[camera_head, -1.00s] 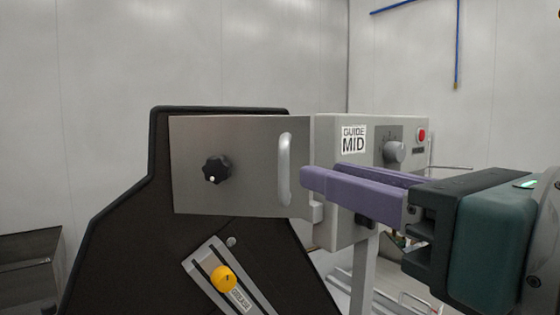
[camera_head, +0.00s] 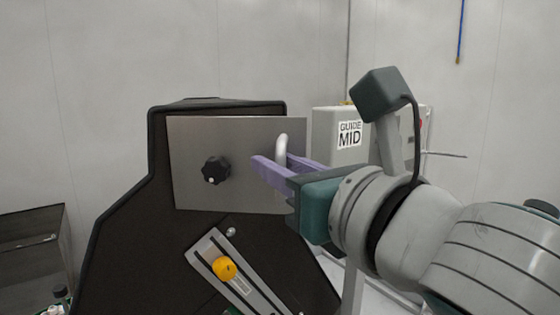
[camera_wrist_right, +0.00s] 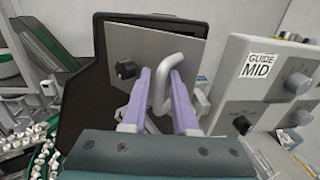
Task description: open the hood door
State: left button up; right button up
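The hood door is a flat grey metal panel (camera_head: 240,135) on the dark housing, with a black star knob (camera_head: 215,170) and a pale bar handle (camera_head: 281,149) near its right edge. The panel (camera_wrist_right: 135,48) and handle (camera_wrist_right: 178,60) also show in the right wrist view. My right gripper (camera_head: 272,160) is at the handle, with one purple finger on each side of it. In the right wrist view the fingers (camera_wrist_right: 162,72) stand apart with the handle between them, and a gap shows. My left gripper is not in view.
A grey control box (camera_head: 338,150) labelled GUIDE MID stands just right of the door, partly behind my right arm. A yellow knob (camera_head: 224,268) sits on a slotted bracket below the door.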

grip_shut()
dwell(1.4)
